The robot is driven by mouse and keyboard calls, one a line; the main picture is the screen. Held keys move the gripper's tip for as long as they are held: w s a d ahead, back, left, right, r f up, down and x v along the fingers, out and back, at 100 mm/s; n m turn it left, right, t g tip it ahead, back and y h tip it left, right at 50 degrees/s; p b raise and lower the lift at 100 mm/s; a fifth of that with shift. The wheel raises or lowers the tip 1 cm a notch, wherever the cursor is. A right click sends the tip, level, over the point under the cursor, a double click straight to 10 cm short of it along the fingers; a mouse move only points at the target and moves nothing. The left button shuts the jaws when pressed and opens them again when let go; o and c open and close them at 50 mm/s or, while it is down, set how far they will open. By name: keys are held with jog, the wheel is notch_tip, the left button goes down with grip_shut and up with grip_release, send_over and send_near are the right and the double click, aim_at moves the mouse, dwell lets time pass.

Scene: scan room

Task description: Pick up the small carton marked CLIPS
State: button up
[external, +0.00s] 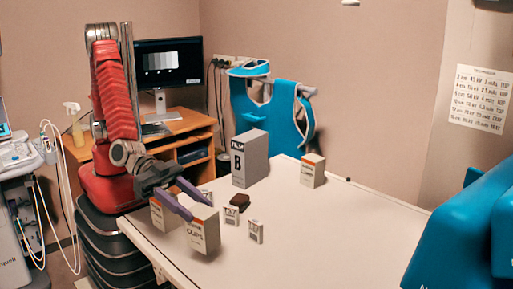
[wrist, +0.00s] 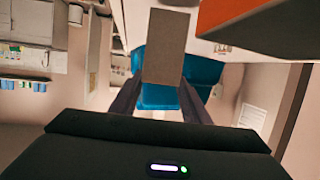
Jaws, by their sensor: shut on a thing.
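The small carton marked CLIPS (external: 207,232), pale with an orange band near its top, is at the near left of the white table. My gripper (external: 190,204) reaches it from the upper left, with its purple fingers at the carton's upper part, shut on it. In the wrist view the carton's plain grey-brown side (wrist: 166,45) is between the two fingers (wrist: 161,98). I cannot tell whether its base touches the table.
Another orange-banded carton (external: 162,216) stands close behind, partly hidden by my gripper. Two small boxes (external: 231,215) (external: 256,232) and a dark block (external: 239,201) are to the right. A grey FILM box (external: 249,160) and another carton (external: 312,171) stand farther back. The table's right front is clear.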

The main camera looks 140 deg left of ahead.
notch_tip(320, 180, up, 6)
jog(key=shift+r, duration=0.25)
